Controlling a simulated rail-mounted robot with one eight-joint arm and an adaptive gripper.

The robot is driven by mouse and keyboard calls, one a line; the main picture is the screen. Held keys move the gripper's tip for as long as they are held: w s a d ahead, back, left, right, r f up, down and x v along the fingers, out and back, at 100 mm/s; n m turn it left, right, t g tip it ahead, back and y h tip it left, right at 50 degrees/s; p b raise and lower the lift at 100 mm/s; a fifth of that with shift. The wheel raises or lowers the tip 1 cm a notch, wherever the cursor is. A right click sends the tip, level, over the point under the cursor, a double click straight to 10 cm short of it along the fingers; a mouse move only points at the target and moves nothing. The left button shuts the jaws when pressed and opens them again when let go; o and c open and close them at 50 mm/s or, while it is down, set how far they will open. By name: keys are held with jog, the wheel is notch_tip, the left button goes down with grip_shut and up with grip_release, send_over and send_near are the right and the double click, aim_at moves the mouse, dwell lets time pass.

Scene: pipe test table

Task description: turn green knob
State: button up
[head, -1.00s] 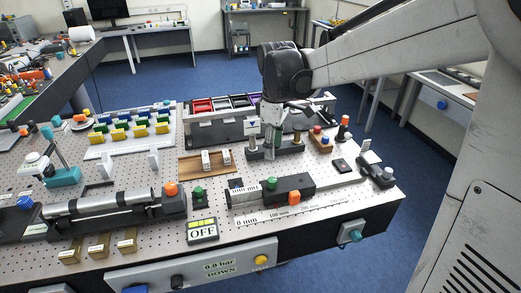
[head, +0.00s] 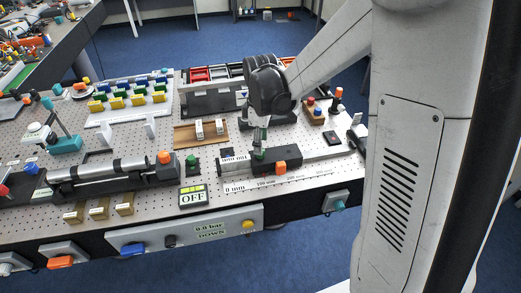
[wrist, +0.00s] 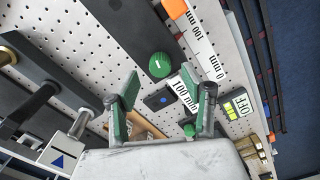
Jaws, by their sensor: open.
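A ribbed green knob (wrist: 160,65) sits on the black slide block beside the millimetre scale; in the head view the green knob (head: 259,155) shows just under my gripper (head: 262,140). In the wrist view my gripper (wrist: 160,80) is open, with green-padded fingers on either side and the knob ahead between the fingertips. Whether a finger touches it I cannot tell. A second green knob (head: 191,160) stands on a small black box to the left; it also shows in the wrist view (wrist: 189,130), by the right finger.
An orange knob (head: 280,168) is on the same slide block, close on the right. A sign reading OFF (head: 193,195) lies in front. A metal cylinder (head: 105,172) is at left. Wooden-based white switches (head: 200,132) and posts stand behind. Bare perforated table lies between fixtures.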

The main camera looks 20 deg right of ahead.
jog(key=shift+f, duration=2.15)
jog(key=shift+c, duration=0.5)
grip_shut()
